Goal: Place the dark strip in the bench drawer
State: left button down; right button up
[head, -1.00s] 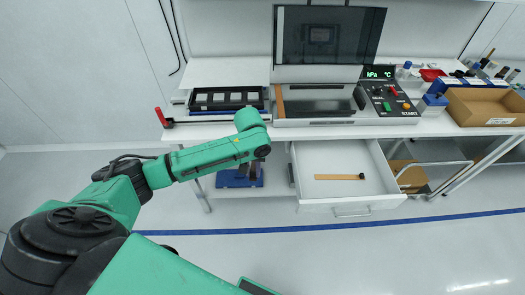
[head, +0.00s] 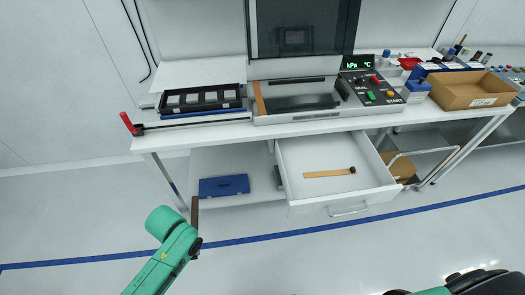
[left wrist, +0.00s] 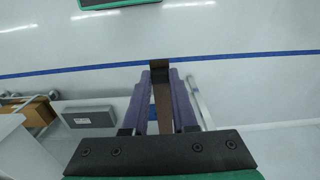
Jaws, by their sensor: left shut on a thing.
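My left gripper (left wrist: 161,77) is shut on the dark brown strip (left wrist: 162,108), which lies lengthwise between its purple fingers in the left wrist view. In the head view the strip (head: 195,213) stands roughly upright beside my green left wrist, over the floor left of the drawer; the fingers are mostly hidden there. The bench drawer (head: 296,196) is pulled open below the bench top. A light wooden strip with a dark end (head: 328,173) lies inside it, with bare floor around it. My right gripper is out of view.
The white bench (head: 215,136) carries a black tray (head: 200,98), a red-handled lever (head: 128,122), a sealing machine (head: 300,105) and a cardboard box (head: 470,92). A blue case (head: 223,186) sits on the lower shelf. The floor in front is clear.

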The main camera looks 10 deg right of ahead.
aim_at(323, 160)
jog(key=l+u, duration=0.25)
jog(key=l, duration=0.2)
jog(key=l+u, duration=0.25)
jog(key=l, duration=0.2)
jog(key=k+l+u, duration=0.1)
jog(key=l+u, duration=0.2)
jog(key=l, duration=0.15)
jog(key=k+l+u, duration=0.1)
jog(key=l+u, duration=0.15)
jog(key=l, duration=0.15)
jog(key=k+l+u, duration=0.25)
jog(key=l, duration=0.15)
jog(key=i, duration=0.1)
